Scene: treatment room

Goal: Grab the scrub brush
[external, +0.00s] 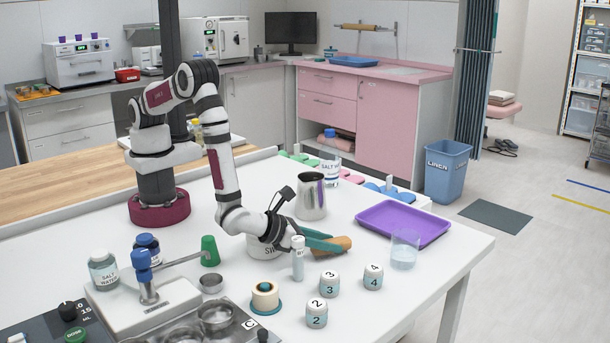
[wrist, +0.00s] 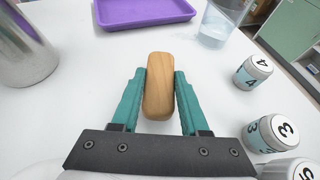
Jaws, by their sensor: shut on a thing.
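The scrub brush (wrist: 158,86) shows as a rounded block of light wood. In the wrist view it lies lengthwise between the two teal fingers of my gripper (wrist: 158,100), which are shut on its sides. Its far end sticks out a little past the fingertips. In the external view the brush (external: 341,243) shows at the tips of my gripper (external: 322,241), low over the white table. Its underside and any bristles are hidden. I cannot tell whether it touches the table.
A purple tray (external: 388,235) and a glass of water (external: 404,255) are on the right. A steel pitcher (external: 309,201) stands behind my gripper. A white tube (external: 297,260) and several numbered cans (external: 328,285) stand in front. The table's right edge is beyond the tray.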

